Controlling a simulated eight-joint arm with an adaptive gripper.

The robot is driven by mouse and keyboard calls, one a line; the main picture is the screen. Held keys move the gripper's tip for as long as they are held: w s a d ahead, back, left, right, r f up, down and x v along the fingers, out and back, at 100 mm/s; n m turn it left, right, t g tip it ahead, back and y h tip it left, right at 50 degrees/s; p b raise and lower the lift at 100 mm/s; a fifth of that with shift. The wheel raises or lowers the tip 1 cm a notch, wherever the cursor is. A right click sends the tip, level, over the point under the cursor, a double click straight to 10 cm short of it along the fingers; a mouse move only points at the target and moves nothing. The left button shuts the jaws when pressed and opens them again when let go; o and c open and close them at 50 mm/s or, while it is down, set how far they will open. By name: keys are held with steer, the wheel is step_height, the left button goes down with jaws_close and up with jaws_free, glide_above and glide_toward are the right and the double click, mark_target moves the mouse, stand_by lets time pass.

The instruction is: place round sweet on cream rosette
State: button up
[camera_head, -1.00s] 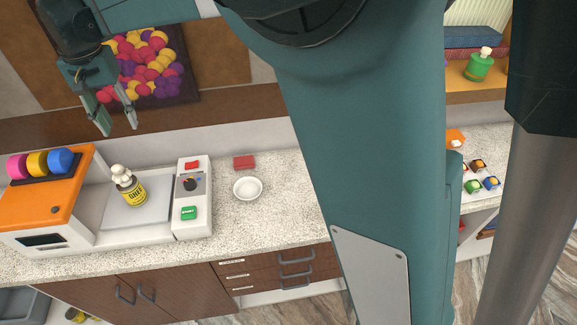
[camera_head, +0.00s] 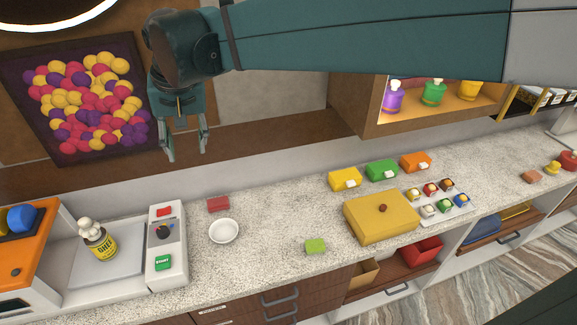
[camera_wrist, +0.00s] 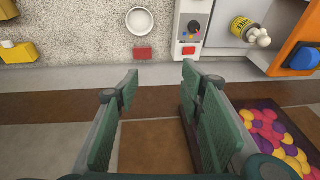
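My gripper (camera_head: 187,150) is open and empty, high above the back of the counter near the wall. In the wrist view its fingers (camera_wrist: 160,95) are spread wide with nothing between them. No round sweet or cream rosette can be picked out for certain. A small brown round thing (camera_head: 382,208) sits on top of a yellow box (camera_head: 375,226) on the counter. Right of it, several small coloured pieces (camera_head: 446,184) with tiny toppings stand in rows, too small to identify. My gripper is well left of and above all these, touching none.
A white dish (camera_head: 224,231), red block (camera_head: 218,204) and green block (camera_head: 315,246) lie on the counter (camera_head: 275,228). Yellow, green and orange boxes (camera_head: 382,169) line the back. A shelf (camera_head: 400,122) juts out above.

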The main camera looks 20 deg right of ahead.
steer(key=s+d+f+t, duration=0.1)
steer(key=s+d+f, duration=0.2)
steer(key=s+d, duration=0.4)
steer(key=s+d+f+t+h, duration=0.1)
steer(key=s+d+f, duration=0.3)
steer(key=s+d, duration=0.3)
steer(key=s+d+f+t, duration=0.2)
steer(key=s+d, duration=0.5)
steer(key=d, duration=0.6)
steer(key=shift+d+f, duration=0.35)
steer(key=shift+f, duration=0.3)
steer(key=shift+f, duration=0.1)
